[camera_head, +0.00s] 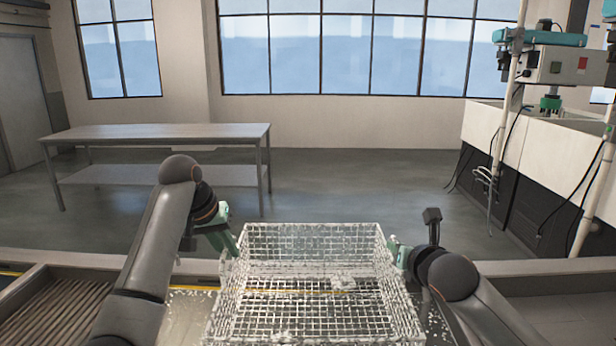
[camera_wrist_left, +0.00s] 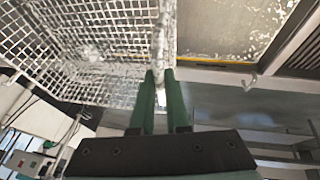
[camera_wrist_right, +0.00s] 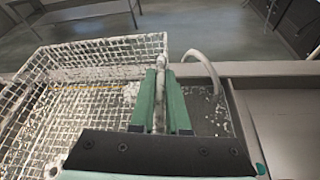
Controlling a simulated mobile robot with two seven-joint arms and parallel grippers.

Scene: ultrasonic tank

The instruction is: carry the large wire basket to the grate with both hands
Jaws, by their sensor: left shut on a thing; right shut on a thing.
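The large wire basket (camera_head: 330,240) is a pale, open-topped mesh box with white foam clinging to it, in the low middle of the head view. My left gripper (camera_head: 232,245) is shut on its left side and my right gripper (camera_head: 397,250) is shut on its right side. Both wrist views show green fingers around a wire upright or rim of the basket (camera_wrist_left: 70,45) (camera_wrist_right: 60,100). The basket looks roughly level and empty apart from foam patches. A brown slatted grate (camera_head: 50,318) lies at the lower left of the head view, apart from the basket.
Foamy liquid shows below the basket. A pale ledge (camera_head: 90,262) runs behind it. A metal table (camera_head: 160,132) stands at the back left. A tank with a control box (camera_head: 567,66) and hanging cables stands at the right. Floor between is clear.

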